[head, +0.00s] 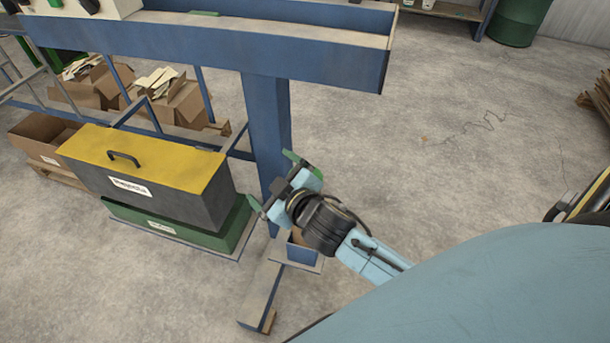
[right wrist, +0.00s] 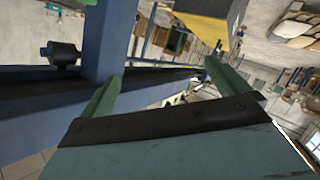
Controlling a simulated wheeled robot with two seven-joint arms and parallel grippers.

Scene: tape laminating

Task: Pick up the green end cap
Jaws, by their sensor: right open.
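I cannot make out a clear green end cap in either view. A small flat green piece (head: 205,13) lies on the blue bench (head: 225,45) at the top of the head view; I cannot tell whether it is the cap. My right gripper (head: 272,178) is open and empty, beside the blue bench leg (head: 268,120) and below the bench top, well away from that piece. In the right wrist view its two green fingers (right wrist: 163,72) stand apart with nothing between them. My left gripper is not in view.
A dark box with a yellow lid (head: 150,160) sits on a green case (head: 180,228), left of my right gripper. Cardboard boxes (head: 180,100) stand behind it. A blue foot (head: 262,295) extends from the bench leg. Open concrete floor (head: 480,150) lies to the right.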

